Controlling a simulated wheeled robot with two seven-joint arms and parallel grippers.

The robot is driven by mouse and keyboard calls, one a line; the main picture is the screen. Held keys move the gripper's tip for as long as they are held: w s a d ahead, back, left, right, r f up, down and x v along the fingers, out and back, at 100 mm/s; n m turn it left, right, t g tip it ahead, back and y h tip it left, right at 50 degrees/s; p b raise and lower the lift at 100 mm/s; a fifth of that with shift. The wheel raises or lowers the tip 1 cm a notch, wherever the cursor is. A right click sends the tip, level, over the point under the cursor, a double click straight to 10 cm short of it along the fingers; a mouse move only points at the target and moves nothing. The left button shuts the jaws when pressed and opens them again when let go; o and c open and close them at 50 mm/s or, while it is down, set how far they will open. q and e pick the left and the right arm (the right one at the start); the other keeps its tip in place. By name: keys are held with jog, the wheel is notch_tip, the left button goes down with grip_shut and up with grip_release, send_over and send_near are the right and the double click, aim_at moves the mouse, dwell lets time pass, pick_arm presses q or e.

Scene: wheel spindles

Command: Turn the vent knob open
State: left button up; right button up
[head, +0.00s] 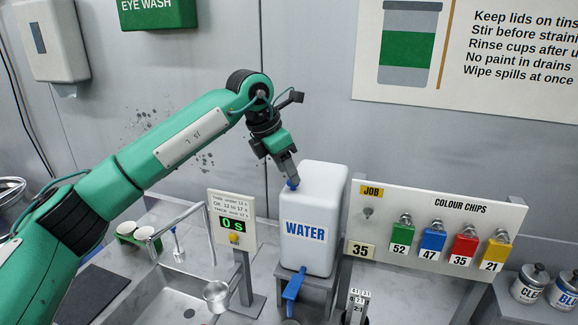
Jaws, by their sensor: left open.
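The white water container (309,248) stands on a small grey stand, with a blue WATER label on its front and a blue tap (293,287) low down. A small blue knob (293,184), which looks like the vent knob, shows at the top left of the container. My left gripper (289,174) reaches down from above, its fingertips right at this knob. Its jaws are open, and the fingers partly hide the knob. I cannot tell whether they touch it. My right gripper is not in view.
A timer sign reading 0 s (232,224) stands left of the container, with a metal cup (216,294) in front of it near the sink. A colour-chips board (430,237) with hanging tags stands close on the right. Lidded tins (530,283) are at far right.

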pick_arm(q)
jog(key=shift+x, duration=0.8)
jog(key=shift+d+f, duration=0.1)
jog(key=shift+f, duration=0.15)
